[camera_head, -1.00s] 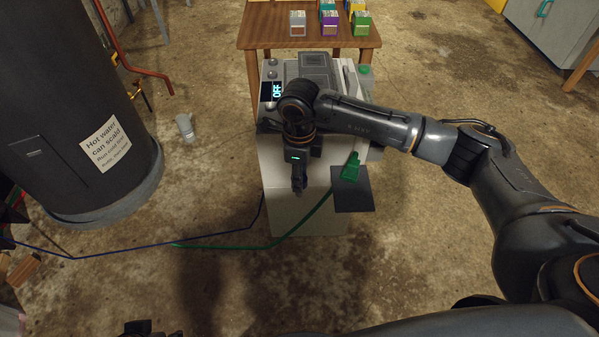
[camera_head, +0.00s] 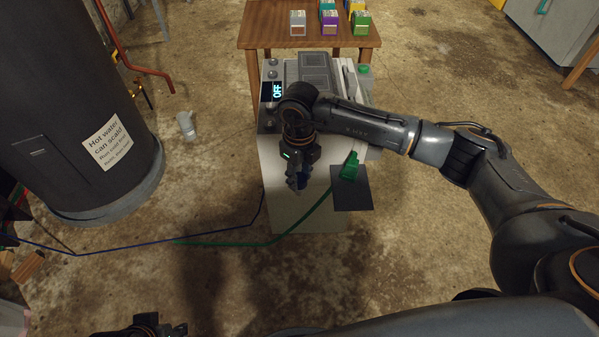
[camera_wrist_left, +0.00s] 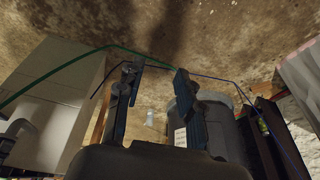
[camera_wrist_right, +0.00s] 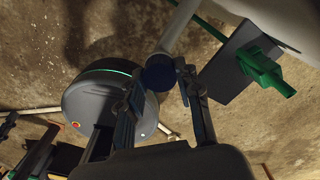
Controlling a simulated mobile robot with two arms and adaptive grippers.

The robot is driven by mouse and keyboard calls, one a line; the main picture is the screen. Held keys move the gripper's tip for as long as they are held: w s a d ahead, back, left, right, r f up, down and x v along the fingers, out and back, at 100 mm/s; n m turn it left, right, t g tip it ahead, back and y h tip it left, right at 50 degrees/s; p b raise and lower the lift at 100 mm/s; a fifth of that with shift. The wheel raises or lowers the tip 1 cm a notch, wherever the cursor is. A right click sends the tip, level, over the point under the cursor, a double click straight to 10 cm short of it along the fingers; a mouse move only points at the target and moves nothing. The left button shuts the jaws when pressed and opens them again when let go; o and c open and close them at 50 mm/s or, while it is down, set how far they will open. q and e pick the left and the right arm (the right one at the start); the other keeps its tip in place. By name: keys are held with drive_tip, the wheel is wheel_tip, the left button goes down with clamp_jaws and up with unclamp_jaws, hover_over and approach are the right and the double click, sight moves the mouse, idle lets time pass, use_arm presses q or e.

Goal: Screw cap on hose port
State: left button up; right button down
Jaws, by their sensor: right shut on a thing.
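A dark blue round cap (camera_wrist_right: 158,73) sits between the fingertips of my right gripper (camera_head: 297,184) in the right wrist view. That gripper is shut on it. A bit of blue shows at the fingertips in the head view. A pale pipe-like part (camera_wrist_right: 182,22) shows right behind the cap; I cannot tell whether the cap touches it or is threaded on. The hose port itself is hidden. The gripper is at the front of the white machine (camera_head: 300,218) with the "OFF" display (camera_head: 278,91). My left gripper (camera_wrist_left: 158,68) is open and empty, away from the machine.
A large grey tank (camera_head: 85,130) stands left. A cup (camera_head: 186,127) is on the floor. A wooden table (camera_head: 310,34) with small boxes stands behind.

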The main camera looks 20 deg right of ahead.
drive_tip(key=shift+w+r, duration=0.15)
drive_tip(key=shift+r, duration=0.05)
drive_tip(key=m+p, duration=0.1)
drive_tip(key=m, duration=0.3)
drive_tip(key=shift+p, duration=0.4)
use_arm(q)
wheel_tip(320, 180, down, 11)
drive_tip(key=p, duration=0.1)
drive_tip(key=shift+w+d+f+g, duration=0.15)
drive_tip(key=shift+w+g, duration=0.15)
use_arm(e)
drive_tip(key=shift+m, duration=1.7)
drive_tip(key=c, duration=1.1)
unclamp_jaws()
drive_tip(key=shift+c, duration=0.2)
drive_tip(key=o, duration=0.3)
drive_tip(key=shift+f, duration=0.1)
